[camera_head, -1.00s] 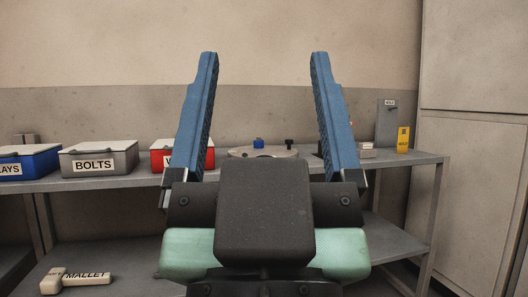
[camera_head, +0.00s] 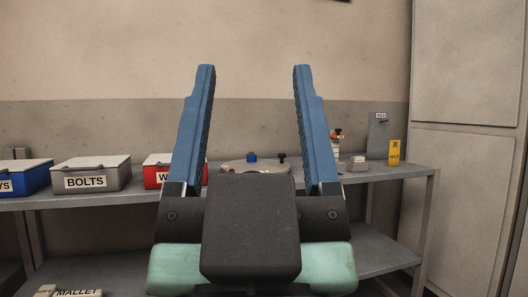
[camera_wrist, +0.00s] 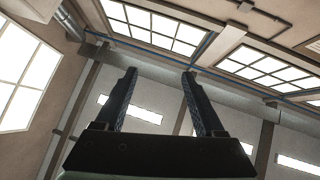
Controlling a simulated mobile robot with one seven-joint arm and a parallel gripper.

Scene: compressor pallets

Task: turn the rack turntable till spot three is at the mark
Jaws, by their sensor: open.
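The rack turntable (camera_head: 236,168) is a round pale disc on the upper shelf in the head view. A small blue piece (camera_head: 252,157) and a dark knob or peg (camera_head: 282,157) show on or just behind it. My gripper (camera_head: 254,70) is in front of the shelf, with its two blue fingers pointing up and wide apart. It is open and empty. The fingers and palm hide part of the disc. I cannot read any spot number or the mark. The wrist view shows the open fingers (camera_wrist: 160,72) against the upper walls and windows.
A blue bin (camera_head: 30,179), a grey BOLTS bin (camera_head: 90,182) and a red bin (camera_head: 158,179) stand left of the disc. A grey stand (camera_head: 378,136) and a yellow block (camera_head: 394,152) are at right.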

